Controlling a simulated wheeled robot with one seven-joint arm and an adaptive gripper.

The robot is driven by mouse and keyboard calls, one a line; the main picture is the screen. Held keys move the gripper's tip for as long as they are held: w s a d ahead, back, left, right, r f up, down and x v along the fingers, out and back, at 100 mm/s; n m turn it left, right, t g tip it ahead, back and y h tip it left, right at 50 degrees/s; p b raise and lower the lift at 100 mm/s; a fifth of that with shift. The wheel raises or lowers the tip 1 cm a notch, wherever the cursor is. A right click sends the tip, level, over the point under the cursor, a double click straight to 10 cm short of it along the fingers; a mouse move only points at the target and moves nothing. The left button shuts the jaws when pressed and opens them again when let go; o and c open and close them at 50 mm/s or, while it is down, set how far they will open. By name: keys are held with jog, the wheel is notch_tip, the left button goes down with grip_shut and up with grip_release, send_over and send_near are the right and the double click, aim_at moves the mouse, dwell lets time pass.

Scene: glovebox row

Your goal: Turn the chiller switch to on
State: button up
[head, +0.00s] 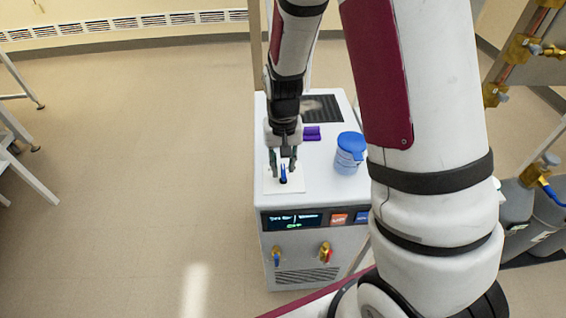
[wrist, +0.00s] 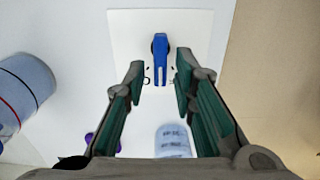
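The chiller (head: 310,230) is a white box with a dark display on its front. Its switch is a blue lever knob (head: 283,174) on a white plate (head: 297,186) on top of the box. In the wrist view the blue knob (wrist: 160,60) lies lengthwise up the picture on its plate (wrist: 122,30), with small marks either side of its lower end. My gripper (head: 283,168) is over the plate, pointing down. In the wrist view its fingers (wrist: 157,77) are open, one on each side of the knob's lower end, with gaps showing. I cannot tell the height of the fingertips.
A blue-lidded container (head: 350,152) stands right of the plate on the chiller top. A purple item (head: 312,133) and a dark grille (head: 322,109) lie behind. Brass-fitted valves (head: 325,252) are on the front. Gas cylinders (head: 515,203) stand at right.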

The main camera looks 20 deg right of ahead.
aim_at(283, 167)
notch_tip(283, 167, up, 12)
dwell(0.8)
dwell(0.3)
